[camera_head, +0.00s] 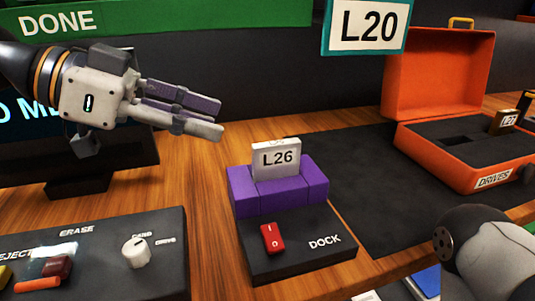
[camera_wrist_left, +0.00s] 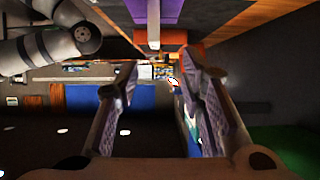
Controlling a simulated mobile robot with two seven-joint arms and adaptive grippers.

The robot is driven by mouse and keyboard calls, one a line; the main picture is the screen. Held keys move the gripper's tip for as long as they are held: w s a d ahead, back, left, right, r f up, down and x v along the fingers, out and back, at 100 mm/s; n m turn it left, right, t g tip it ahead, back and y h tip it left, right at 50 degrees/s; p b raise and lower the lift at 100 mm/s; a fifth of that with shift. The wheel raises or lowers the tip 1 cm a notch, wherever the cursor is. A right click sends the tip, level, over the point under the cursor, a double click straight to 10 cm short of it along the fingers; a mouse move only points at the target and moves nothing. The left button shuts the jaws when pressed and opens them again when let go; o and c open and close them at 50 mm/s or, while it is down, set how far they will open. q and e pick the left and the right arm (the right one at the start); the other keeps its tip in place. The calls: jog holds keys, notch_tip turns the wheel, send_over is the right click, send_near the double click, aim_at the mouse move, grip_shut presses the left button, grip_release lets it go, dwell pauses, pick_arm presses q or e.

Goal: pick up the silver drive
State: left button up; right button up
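The silver drive (camera_head: 276,159), labelled L26, stands upright in the purple dock (camera_head: 243,194) in the middle of the head view. Its lower part is hidden in the dock. My left gripper (camera_head: 222,118) is to the left of the drive and higher, apart from it, with its fingers pointing right. In the left wrist view the two fingers (camera_wrist_left: 160,68) are spread with nothing between them, and a pale upright piece that looks like the drive (camera_wrist_left: 153,25) shows beyond them against purple. My right gripper is out of view; only part of my right arm shows at lower right.
An open orange case (camera_head: 436,158) labelled DRIVES holds another labelled drive (camera_head: 503,122) at back right. A control panel (camera_head: 100,262) with a white knob (camera_head: 136,252) lies at front left. The dock base has a red switch (camera_head: 272,238). A dark mat (camera_head: 365,190) right of the dock is clear.

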aim_at(273, 143)
pick_arm(q)
jog(key=d, duration=0.1)
jog(key=d+f, duration=0.1)
jog(key=d, duration=0.1)
jog(key=d+f, duration=0.1)
jog(key=d, duration=0.1)
jog(key=shift+d, duration=0.15)
jog(key=x, duration=0.6)
jog(key=shift+w+f, duration=0.15)
jog(key=shift+w, duration=0.25)
jog(key=shift+a, duration=0.2)
grip_shut()
